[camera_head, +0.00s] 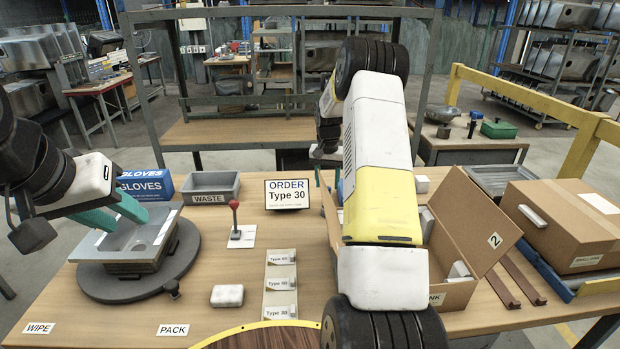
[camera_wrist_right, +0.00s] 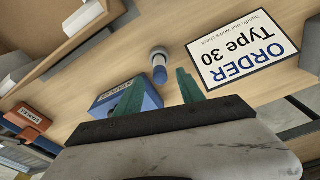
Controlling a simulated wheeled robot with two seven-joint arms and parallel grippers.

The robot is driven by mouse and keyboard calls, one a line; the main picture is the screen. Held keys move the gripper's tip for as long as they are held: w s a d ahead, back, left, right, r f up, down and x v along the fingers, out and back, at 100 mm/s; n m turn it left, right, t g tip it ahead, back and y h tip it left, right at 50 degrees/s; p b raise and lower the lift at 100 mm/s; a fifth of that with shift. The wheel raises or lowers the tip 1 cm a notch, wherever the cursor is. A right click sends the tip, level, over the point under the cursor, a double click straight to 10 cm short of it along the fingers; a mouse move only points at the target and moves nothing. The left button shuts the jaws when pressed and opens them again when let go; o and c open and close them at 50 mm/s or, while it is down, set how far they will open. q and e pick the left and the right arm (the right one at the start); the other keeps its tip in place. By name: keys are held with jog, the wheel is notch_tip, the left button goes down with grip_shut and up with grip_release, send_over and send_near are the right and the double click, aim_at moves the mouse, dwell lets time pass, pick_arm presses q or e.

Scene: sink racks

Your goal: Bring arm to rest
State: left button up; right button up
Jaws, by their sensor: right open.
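My right arm (camera_head: 378,150) reaches up across the middle of the head view. Its gripper is hidden there. My left gripper (camera_head: 113,212) has two teal fingers spread apart at the back-left part of a grey metal sink (camera_head: 118,240). I cannot tell whether they touch it. The sink sits on a dark round turntable (camera_head: 183,262).
The ORDER Type 30 sign (camera_head: 287,194), grey WASTE bin (camera_head: 209,187), blue GLOVES box (camera_head: 146,185) and red-knobbed lever (camera_head: 235,220) stand on the table. A white block (camera_head: 227,295) lies in front. An open carton (camera_head: 463,220) and a closed carton (camera_head: 560,227) are at right.

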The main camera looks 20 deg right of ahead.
jog(key=s+a+r+n+t, duration=0.1)
jog(key=s+a+r, duration=0.35)
jog(key=r, duration=0.25)
jog(key=s+a+r+n+t+y, duration=0.1)
jog(key=s+a+r, duration=0.2)
jog(key=s+r, duration=0.4)
jog(key=s+a+r+n+t, duration=0.1)
jog(key=s+a+r, duration=0.3)
jog(key=r, duration=0.4)
jog(key=s+a+r+n+t+y, duration=0.1)
jog(key=s+a, duration=0.3)
jog(key=s, duration=0.6)
jog(key=s+a+r+n+t, duration=0.1)
jog(key=s+a+n, duration=0.1)
jog(key=s, duration=0.9)
jog(key=shift+a+y, duration=0.4)
jog(key=shift+a, duration=0.5)
